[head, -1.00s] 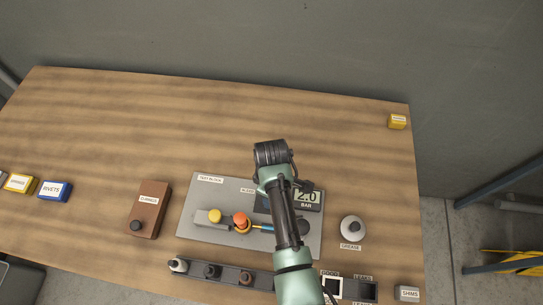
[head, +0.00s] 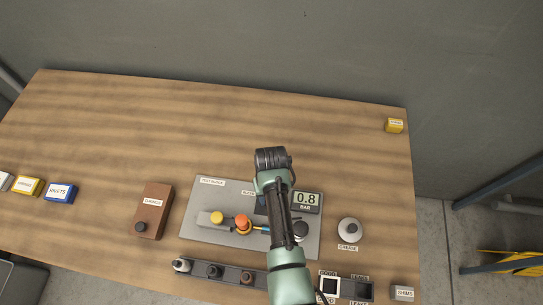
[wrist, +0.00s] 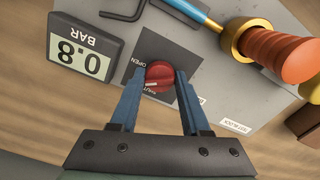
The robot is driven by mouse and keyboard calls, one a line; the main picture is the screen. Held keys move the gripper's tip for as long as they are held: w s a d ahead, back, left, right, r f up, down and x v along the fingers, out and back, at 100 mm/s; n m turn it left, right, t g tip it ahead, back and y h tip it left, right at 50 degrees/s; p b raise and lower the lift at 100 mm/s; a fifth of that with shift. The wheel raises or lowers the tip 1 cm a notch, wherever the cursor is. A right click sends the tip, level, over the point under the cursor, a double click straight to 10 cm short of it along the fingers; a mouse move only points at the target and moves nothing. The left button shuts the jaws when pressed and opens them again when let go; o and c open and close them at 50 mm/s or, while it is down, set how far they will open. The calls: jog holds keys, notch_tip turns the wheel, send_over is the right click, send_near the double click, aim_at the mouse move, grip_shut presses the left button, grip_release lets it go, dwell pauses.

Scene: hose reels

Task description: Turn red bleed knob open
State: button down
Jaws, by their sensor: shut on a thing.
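The red bleed knob (wrist: 159,74) sits on a dark square plate with OPEN and SHUT labels in the wrist view. My gripper (wrist: 160,83) has its blue fingers closed on either side of the knob. A pale mark shows on the knob's near side. In the head view my arm hides the knob and the fingers. The pressure display (head: 306,201) beside it reads 0.8 BAR; it also shows upside down in the wrist view (wrist: 78,52). The grey test block plate (head: 205,242) carries these.
An orange knob with a brass collar (head: 242,223) and a yellow knob (head: 217,217) stand left of my arm. A brown box (head: 153,208) is farther left, a round grease pot (head: 349,230) to the right. A rail with several fittings (head: 229,272) lies in front.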

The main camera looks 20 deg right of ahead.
jog(key=m, duration=0.6)
jog(key=shift+m+p, duration=0.3)
jog(key=shift+p, duration=0.1)
dwell(0.3)
jog(key=shift+c, duration=1.9)
grip_release()
jog(key=shift+r, duration=0.1)
notch_tip(320, 180, up, 13)
jog(key=b, duration=0.1)
